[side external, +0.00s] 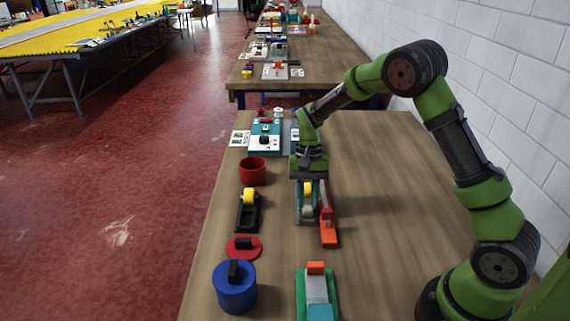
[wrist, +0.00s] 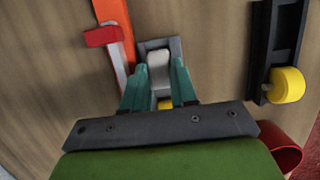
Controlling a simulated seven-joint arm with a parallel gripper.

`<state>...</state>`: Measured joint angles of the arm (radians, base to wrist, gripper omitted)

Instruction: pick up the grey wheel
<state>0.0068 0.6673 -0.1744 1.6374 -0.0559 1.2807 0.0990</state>
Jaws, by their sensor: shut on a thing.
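The grey wheel (wrist: 160,76) is pale and sits between the teal fingers of my gripper (wrist: 158,68) in the wrist view. My gripper is shut on it. In the side view my gripper (side external: 309,196) points down at the middle of the table, with the wheel (side external: 308,212) low between its fingers. A grey holder (wrist: 174,46) frames the wheel, which appears to be still at the holder. A yellow part (wrist: 165,104) shows behind the wheel, between the fingers. The wheel's underside is hidden.
An orange-and-red piece (side external: 328,230) stands close beside the holder. A black holder with a yellow wheel (side external: 248,197), a red bowl (side external: 252,172), a red disc (side external: 243,250) and a blue cylinder (side external: 235,290) line the left side.

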